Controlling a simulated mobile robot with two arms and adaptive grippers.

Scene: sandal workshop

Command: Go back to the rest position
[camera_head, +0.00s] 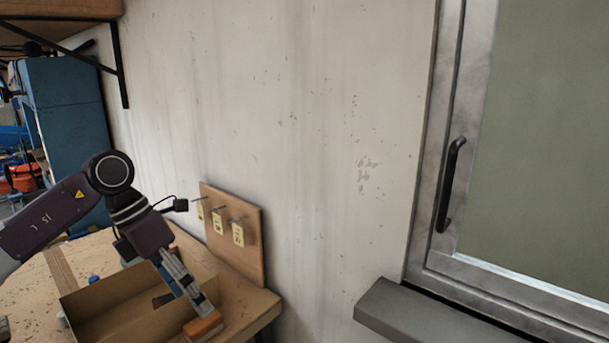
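My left arm comes in from the left, and its gripper (204,311) points down over the right side of an open cardboard box (90,296). The fingertips are at a small orange-brown block (203,326) at the box's right edge. I cannot tell whether the fingers hold it, touch it or only overlap it in view. The fingers are seen from the side, so their opening does not show. My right gripper is not in view.
The box stands on a worn wooden table (245,312). A wooden board (250,258) with hooks and yellow tags leans by the wall (300,130). A blue cabinet (70,120) stands behind on the left. A grey sill (420,318) and a window frame are on the right.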

